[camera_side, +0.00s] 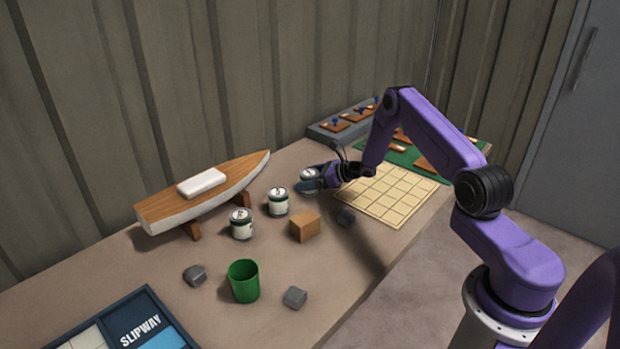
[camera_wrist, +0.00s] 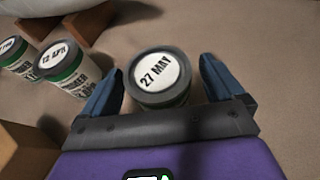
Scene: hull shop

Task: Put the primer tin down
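A small tin (camera_side: 309,174) with a white lid is at my gripper near the middle of the bench. In the wrist view its lid reads "27 MAY" and the tin (camera_wrist: 160,80) is upright between the two blue fingers. My gripper (camera_side: 314,182) is open around it, with a narrow gap on each side. The tin seems to stand on the bench, though its base is mostly hidden. Two similar tins, one (camera_side: 278,201) nearer to my gripper and one (camera_side: 241,224) farther left, stand apart from it. In the wrist view, one lid (camera_wrist: 57,55) reads "12 APR".
A model boat hull (camera_side: 165,206) on supports is behind the tins. A gridded tan board (camera_side: 393,195) is to the right. A green cup (camera_side: 244,281) stands in front.

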